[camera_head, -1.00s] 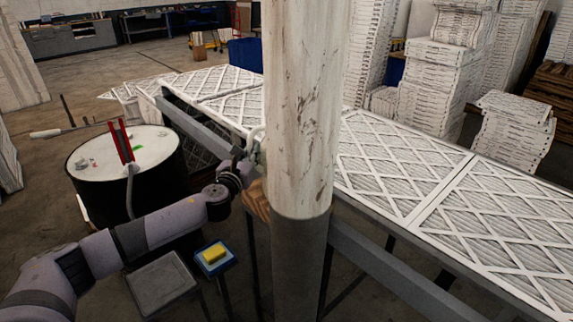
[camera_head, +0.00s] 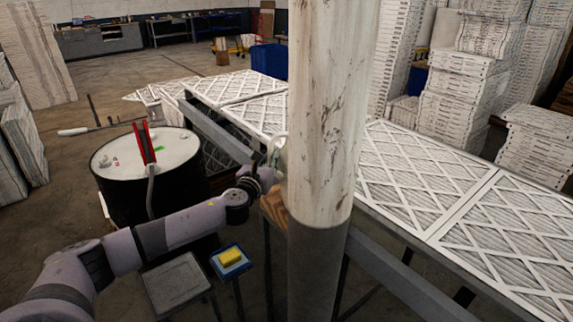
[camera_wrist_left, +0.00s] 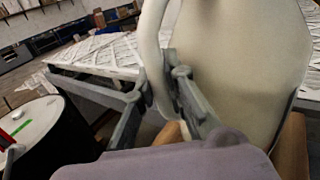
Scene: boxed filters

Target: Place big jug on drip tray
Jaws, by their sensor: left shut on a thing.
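The big jug (camera_wrist_left: 235,60) is a large pale, smooth vessel that fills the right of the left wrist view. My left gripper (camera_wrist_left: 160,92) is shut on its looped handle (camera_wrist_left: 151,45). In the head view my left gripper (camera_head: 274,165) reaches to the left side of the pillar, and only a bit of the pale handle shows above it; the pillar hides the rest of the jug. A flat grey tray (camera_head: 175,283) on a stand, perhaps the drip tray, is at the lower left, below my left arm. My right gripper is not in view.
A thick pale pillar (camera_head: 325,120) stands right beside the gripper. Wood (camera_head: 273,207) shows below the gripper. A black drum (camera_head: 146,152) stands left, and a small blue tray with a yellow sponge (camera_head: 231,257) beside the grey tray. Filters lie on the long table (camera_head: 410,185).

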